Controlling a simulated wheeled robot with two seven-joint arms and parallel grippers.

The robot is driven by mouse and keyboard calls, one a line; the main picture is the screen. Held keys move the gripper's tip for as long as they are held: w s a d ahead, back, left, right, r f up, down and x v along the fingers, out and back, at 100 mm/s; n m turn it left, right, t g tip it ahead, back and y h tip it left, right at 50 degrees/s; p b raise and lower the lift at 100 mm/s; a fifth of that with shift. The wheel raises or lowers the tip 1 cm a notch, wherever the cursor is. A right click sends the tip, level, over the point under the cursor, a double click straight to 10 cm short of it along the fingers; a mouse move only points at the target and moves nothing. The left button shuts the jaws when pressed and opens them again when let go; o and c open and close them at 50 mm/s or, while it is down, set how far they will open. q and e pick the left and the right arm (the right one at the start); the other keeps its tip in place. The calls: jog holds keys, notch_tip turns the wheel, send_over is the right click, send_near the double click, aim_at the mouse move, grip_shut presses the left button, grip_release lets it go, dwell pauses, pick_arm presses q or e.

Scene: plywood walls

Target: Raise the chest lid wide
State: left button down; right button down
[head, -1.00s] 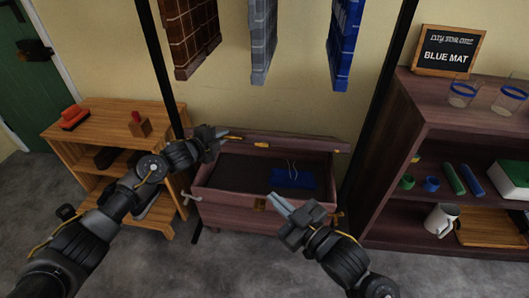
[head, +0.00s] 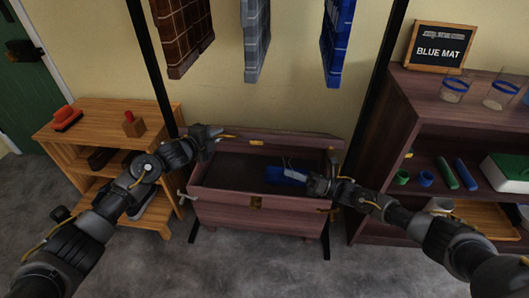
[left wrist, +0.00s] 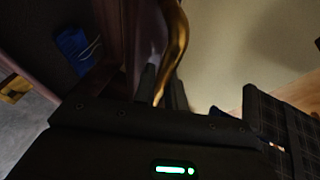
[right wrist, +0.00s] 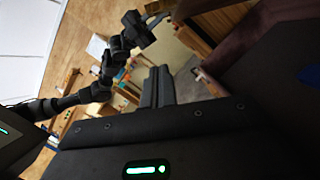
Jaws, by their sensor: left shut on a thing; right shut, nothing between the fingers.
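The dark reddish wooden chest (head: 225,216) stands against the back wall, and its lid (head: 290,145) is raised along the back. The inside shows. A blue item (head: 275,175) with pale cords lies inside at the right. My left gripper (head: 217,132) is at the lid's left end. In the left wrist view its fingers (left wrist: 163,92) are shut on a curved brass handle (left wrist: 176,45).
A light wooden shelf (head: 105,125) stands at the left. A dark shelf (head: 400,110) with cups, tubes and a "BLUE MAT" sign (head: 440,48) stands at the right. Mats (head: 338,40) hang above the chest. Black posts (head: 378,90) flank it.

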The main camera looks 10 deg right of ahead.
aim_at(263, 135)
jog(key=shift+s+r+n, duration=0.1)
jog(key=shift+n, duration=0.4)
jog(key=w+a+r, duration=0.5)
jog(key=w+a, duration=0.1)
jog(key=a, duration=0.2)
jog(key=shift+w, duration=0.3)
jog(key=shift+r, duration=0.2)
